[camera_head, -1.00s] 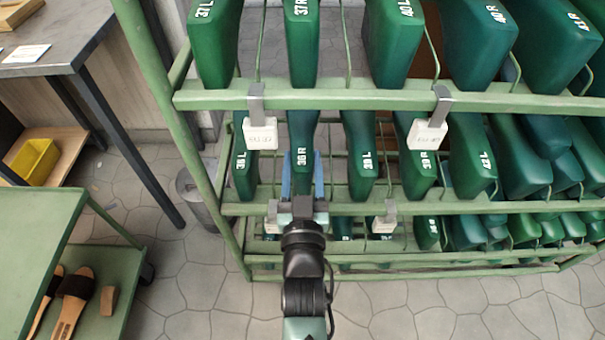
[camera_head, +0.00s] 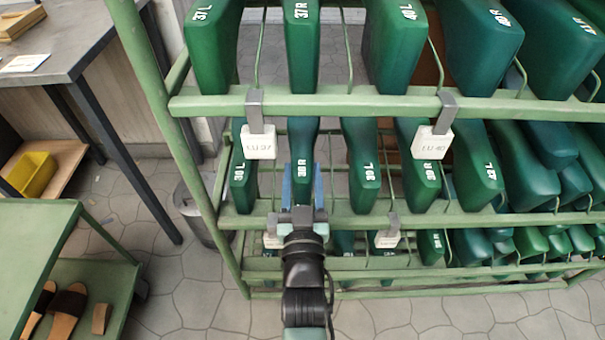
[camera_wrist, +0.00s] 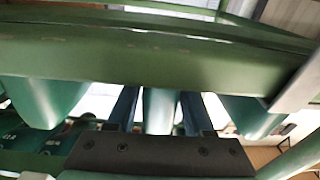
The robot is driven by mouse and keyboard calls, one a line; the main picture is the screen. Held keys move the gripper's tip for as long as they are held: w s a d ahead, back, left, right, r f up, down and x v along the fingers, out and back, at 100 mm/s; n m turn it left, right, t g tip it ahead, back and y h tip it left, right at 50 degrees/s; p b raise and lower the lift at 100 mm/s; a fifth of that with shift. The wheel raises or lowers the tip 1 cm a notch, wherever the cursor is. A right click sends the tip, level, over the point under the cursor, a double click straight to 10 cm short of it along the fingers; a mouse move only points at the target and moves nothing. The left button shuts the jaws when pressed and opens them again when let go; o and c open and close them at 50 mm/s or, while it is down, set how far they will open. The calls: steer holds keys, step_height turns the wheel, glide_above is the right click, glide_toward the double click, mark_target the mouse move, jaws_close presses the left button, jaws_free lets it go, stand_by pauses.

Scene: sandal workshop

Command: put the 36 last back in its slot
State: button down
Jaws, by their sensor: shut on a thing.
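The last between my fingers is dark green, with a small white label that looks like 36 R or 38 R (camera_head: 303,170). It is in the rack's second row, between a similar last marked L (camera_head: 240,172) on its left and one marked 39 L (camera_head: 366,172) on its right. My gripper (camera_head: 303,187) is shut on it, with a bluish finger on each side. In the wrist view my gripper (camera_wrist: 158,112) has the pale green last (camera_wrist: 160,98) between its dark fingers, under a green rail. Whether the last rests on the rack is hidden.
The green rack's upper rail (camera_head: 365,103) passes above my gripper and bears white tags (camera_head: 260,145). Larger lasts, such as 37 R (camera_head: 302,50), are on top. A green cart (camera_head: 30,235) with sandals (camera_head: 66,310) stands left. A grey bin (camera_head: 200,210) is beside the rack.

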steer(key=shift+f, duration=0.25)
stand_by(0.7)
steer(key=shift+c, duration=1)
jaws_free()
steer(key=shift+f, duration=0.25)
steer(key=shift+s+d, duration=0.1)
steer(key=shift+s, duration=0.4)
steer(key=s+p, duration=0.4)
steer(key=s, duration=0.8)
steer(key=shift+f, duration=0.4)
